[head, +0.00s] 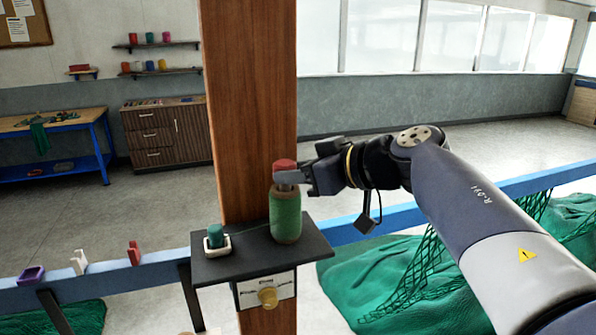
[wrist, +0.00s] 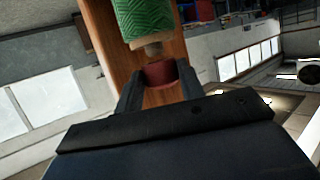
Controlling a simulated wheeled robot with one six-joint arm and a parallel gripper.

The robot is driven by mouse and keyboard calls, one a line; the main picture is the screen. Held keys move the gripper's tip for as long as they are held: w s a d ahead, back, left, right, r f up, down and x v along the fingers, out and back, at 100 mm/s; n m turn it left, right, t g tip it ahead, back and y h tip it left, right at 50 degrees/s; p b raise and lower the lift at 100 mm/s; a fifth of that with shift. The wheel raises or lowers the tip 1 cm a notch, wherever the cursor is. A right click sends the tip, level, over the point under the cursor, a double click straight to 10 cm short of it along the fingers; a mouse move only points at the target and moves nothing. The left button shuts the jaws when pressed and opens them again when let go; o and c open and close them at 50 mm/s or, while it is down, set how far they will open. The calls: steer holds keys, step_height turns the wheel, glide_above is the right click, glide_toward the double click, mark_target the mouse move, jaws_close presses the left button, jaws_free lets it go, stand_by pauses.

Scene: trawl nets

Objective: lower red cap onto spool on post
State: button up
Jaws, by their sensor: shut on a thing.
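The red cap (head: 284,165) is held in my gripper (head: 292,178), whose fingers are shut on its sides. The green spool (head: 286,215) stands upright on the dark shelf (head: 310,245) fixed to the wooden post (head: 245,110). In the head view the cap is right at the spool's top. In the upside-down wrist view, the cap (wrist: 158,73) sits between my fingertips (wrist: 160,80), close to the tan end of the spool (wrist: 148,22) and slightly off to one side. I cannot tell if cap and spool touch.
A teal piece (head: 215,235) in a white holder stands on the shelf, left of the spool. A yellow knob (head: 267,297) is below the shelf. A blue rail (head: 120,280) carries several small coloured holders. Green netting (head: 410,280) hangs at right.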

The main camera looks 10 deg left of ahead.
steer(key=shift+f, duration=0.2)
steer(key=shift+f, duration=0.5)
steer(key=o, duration=1)
steer(key=shift+o, duration=0.2)
steer(key=shift+d, duration=0.1)
steer(key=b+v, duration=0.1)
steer(key=v, duration=0.9)
steer(key=shift+d, duration=0.3)
steer(key=shift+s+a+r, duration=0.1)
